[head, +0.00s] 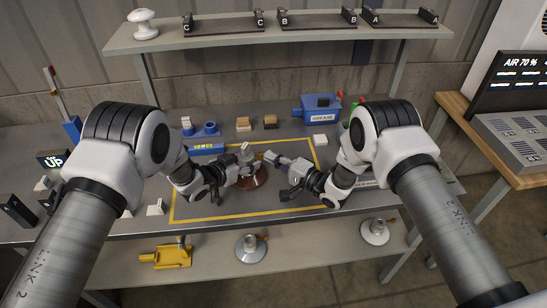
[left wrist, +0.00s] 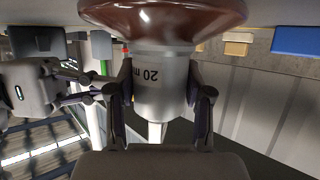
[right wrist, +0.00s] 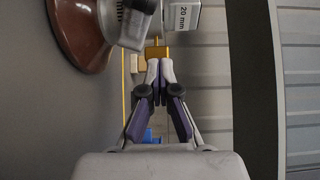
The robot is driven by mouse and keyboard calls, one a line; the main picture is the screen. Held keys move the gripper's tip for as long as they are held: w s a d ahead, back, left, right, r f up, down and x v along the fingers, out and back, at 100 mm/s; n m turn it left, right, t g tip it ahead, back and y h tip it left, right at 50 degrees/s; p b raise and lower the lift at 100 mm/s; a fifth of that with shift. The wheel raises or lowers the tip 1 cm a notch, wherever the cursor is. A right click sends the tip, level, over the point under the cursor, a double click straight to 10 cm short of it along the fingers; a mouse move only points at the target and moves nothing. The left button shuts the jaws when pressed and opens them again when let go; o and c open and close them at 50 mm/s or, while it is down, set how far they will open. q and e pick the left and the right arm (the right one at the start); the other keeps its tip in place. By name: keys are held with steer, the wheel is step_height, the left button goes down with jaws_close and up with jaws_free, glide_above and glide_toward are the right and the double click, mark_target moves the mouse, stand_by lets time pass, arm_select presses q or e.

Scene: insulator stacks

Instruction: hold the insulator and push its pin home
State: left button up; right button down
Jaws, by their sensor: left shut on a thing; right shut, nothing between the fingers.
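The insulator has a reddish-brown disc (head: 254,180) and a grey metal cap (left wrist: 160,85) marked "20 m…" in the left wrist view. It stands on the mat in the head view. My left gripper (head: 243,168) is shut on the cap, one finger on each side. My right gripper (right wrist: 158,68) is shut and empty, its tips close to the cap from the right. A small brass-coloured piece (right wrist: 156,49), which looks like the pin, shows just beyond these tips. I cannot tell whether they touch it or how deep it sits.
The grey mat has a yellow border (head: 250,216). A blue grease box (head: 319,107), small blocks (head: 243,123) and a blue holder (head: 207,129) stand behind it. More insulators (head: 251,248) and a yellow tool (head: 172,256) are on the lower shelf. The mat's front is clear.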

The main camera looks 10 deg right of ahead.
arm_select(q)
steer(key=shift+r, duration=0.15)
arm_select(e)
steer(key=v, duration=0.9)
steer(key=shift+s+d, duration=0.2)
steer(key=shift+d, duration=0.1)
arm_select(q)
steer(key=o, duration=1.4)
steer(key=shift+c, duration=0.2)
